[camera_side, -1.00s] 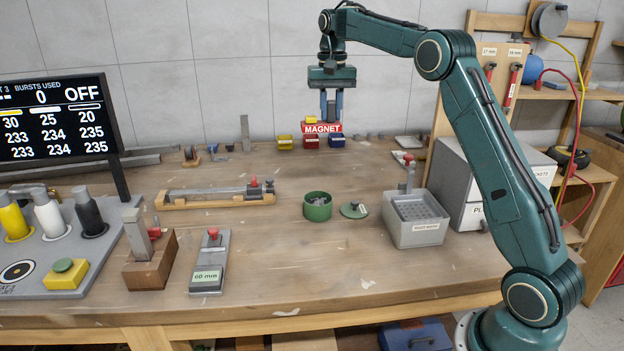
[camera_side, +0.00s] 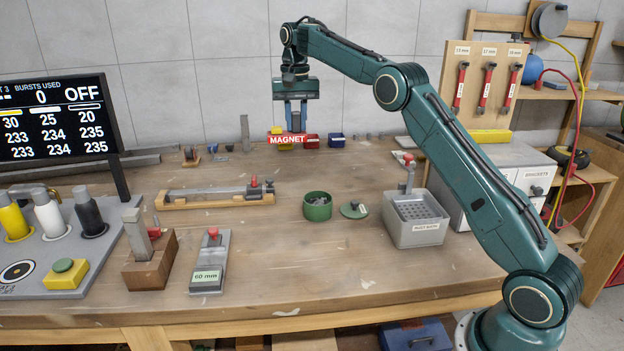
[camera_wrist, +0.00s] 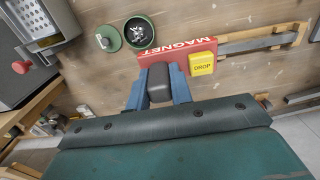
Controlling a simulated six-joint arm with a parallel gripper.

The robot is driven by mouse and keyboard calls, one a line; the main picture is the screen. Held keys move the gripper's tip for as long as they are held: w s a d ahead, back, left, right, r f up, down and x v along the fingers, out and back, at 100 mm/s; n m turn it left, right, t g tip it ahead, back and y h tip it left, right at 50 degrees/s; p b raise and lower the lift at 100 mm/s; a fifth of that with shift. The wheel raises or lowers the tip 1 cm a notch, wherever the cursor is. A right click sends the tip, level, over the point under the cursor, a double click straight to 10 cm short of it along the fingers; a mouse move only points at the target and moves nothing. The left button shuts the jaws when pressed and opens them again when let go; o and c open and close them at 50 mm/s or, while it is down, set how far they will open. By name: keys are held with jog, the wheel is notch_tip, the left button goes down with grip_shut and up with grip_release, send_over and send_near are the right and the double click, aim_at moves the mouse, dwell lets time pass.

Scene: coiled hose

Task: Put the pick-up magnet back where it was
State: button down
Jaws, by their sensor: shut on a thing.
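The pick-up magnet is a red bar lettered MAGNET (camera_side: 286,140) with a yellow DROP button; it also shows in the wrist view (camera_wrist: 178,47). My gripper (camera_side: 296,128) points down and is shut on the magnet's dark grip, which sits between the blue fingers (camera_wrist: 160,85) in the wrist view. In the side view the magnet hangs near the back of the bench, in front of the small coloured bins. Its height above the bench is hard to judge.
A red bin (camera_side: 312,141) and a blue bin (camera_side: 336,140) stand at the back. A green pot (camera_side: 317,207) holds grey bits, with its lid (camera_side: 354,210) beside it. A grey perforated tray (camera_side: 417,233) is at the right. A long wooden-based gauge (camera_side: 215,199) lies left of the pot.

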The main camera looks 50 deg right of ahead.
aim_at(273, 129)
jog(key=w+a, duration=0.1)
jog(key=w+a+f, duration=0.1)
jog(key=a, duration=0.1)
jog(key=w+a+f, duration=0.1)
jog(key=shift+w+a+f, duration=0.2)
jog(key=shift+w+a, duration=0.05)
jog(key=shift+a, duration=0.15)
jog(key=shift+f, duration=0.1)
jog(key=shift+f, duration=9.95)
jog(key=c, duration=1.3)
grip_release()
jog(key=shift+f, duration=0.15)
jog(key=shift+o, duration=0.2)
notch_tip(273, 129, up, 12)
